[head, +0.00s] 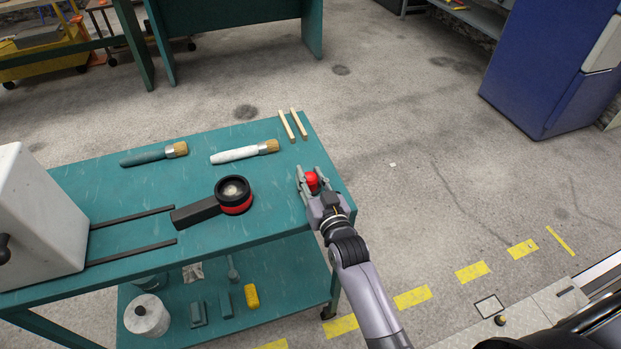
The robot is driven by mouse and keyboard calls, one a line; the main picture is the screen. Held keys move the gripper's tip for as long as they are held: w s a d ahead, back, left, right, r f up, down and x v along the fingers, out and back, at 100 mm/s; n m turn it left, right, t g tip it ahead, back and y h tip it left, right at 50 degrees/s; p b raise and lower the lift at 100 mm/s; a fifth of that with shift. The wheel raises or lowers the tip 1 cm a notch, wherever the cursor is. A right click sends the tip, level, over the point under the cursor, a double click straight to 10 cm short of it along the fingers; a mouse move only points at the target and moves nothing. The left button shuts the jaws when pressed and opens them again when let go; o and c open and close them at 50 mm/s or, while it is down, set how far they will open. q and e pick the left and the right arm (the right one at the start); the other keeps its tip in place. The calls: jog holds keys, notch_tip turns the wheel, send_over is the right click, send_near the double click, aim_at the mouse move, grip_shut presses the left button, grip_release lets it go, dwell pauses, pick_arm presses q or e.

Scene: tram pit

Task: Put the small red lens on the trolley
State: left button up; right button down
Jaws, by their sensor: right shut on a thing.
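The small red lens (312,181) is between the fingers of my right gripper (311,180), which is shut on it. The gripper is over the right end of the teal trolley (270,218), near its edge. I cannot tell whether the lens touches the trolley's top. My right arm reaches in from the lower right. My left gripper is not in view.
A white box (38,215) stands at the left. The top around the gripper is clear.

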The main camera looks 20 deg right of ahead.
jog(key=shift+f, duration=0.1)
jog(key=c, duration=1.2)
grip_release()
jog(key=shift+s, duration=0.3)
jog(key=s, duration=0.7)
jog(key=s+b, duration=0.1)
jog(key=s, duration=0.3)
jog(key=shift+s+d+r, duration=0.2)
jog(key=shift+s+r, duration=0.05)
jog(key=shift+r, duration=0.15)
